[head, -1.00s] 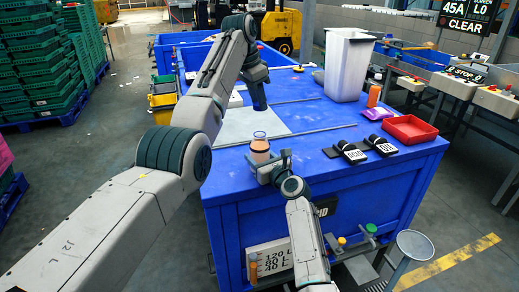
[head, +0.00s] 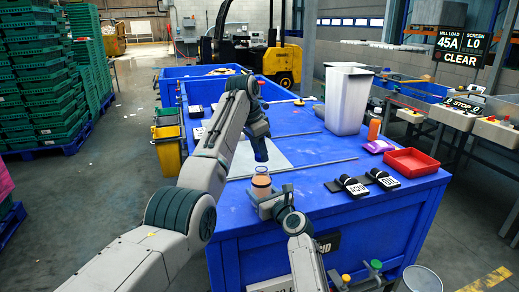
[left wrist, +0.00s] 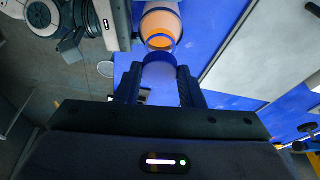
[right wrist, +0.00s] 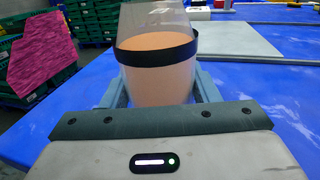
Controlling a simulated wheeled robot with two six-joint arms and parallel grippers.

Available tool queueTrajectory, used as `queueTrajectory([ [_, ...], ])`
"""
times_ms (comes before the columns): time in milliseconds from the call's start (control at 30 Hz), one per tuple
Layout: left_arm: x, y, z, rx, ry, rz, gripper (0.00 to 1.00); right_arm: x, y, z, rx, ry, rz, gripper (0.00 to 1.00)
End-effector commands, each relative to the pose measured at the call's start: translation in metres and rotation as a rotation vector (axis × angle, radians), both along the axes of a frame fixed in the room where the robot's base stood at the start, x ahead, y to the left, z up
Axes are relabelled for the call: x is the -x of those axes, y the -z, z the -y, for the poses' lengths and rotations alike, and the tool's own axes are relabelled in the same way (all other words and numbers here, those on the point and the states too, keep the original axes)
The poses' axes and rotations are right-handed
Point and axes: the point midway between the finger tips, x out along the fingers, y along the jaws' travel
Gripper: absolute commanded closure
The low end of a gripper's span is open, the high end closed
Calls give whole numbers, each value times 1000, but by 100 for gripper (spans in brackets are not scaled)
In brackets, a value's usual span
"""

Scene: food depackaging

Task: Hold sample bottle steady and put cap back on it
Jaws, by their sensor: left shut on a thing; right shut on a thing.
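The sample bottle (head: 261,188), clear with orange contents and a dark band, stands upright near the table's front edge. My right gripper (head: 270,205) is shut around it; the bottle also shows large between the fingers in the right wrist view (right wrist: 158,75). My left gripper (head: 261,158) is just above the bottle, pointing down. In the left wrist view its fingers (left wrist: 158,85) are shut on a blue round cap (left wrist: 159,62). There the bottle's open mouth (left wrist: 160,40) appears close beyond the cap. Whether cap and bottle touch cannot be told.
The blue table (head: 225,207) carries a grey mat (head: 285,150) behind the bottle. To the right are black label blocks (head: 354,186), a red tray (head: 412,161), a purple packet (head: 378,146), an orange bottle (head: 374,129) and a tall white bin (head: 346,100).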

Motion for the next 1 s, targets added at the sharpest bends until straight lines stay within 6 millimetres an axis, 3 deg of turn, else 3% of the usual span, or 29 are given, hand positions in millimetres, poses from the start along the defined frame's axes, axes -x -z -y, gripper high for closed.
queueTrajectory([
  [233, 0, 14, 0, 1, 6, 0, 86, 0, 0, 0, -1, 0, 1, 86],
  [1000, 0, 19, 0, 0, 9, 0, 86, 0, 0, 0, -1, 0, 1, 86],
])
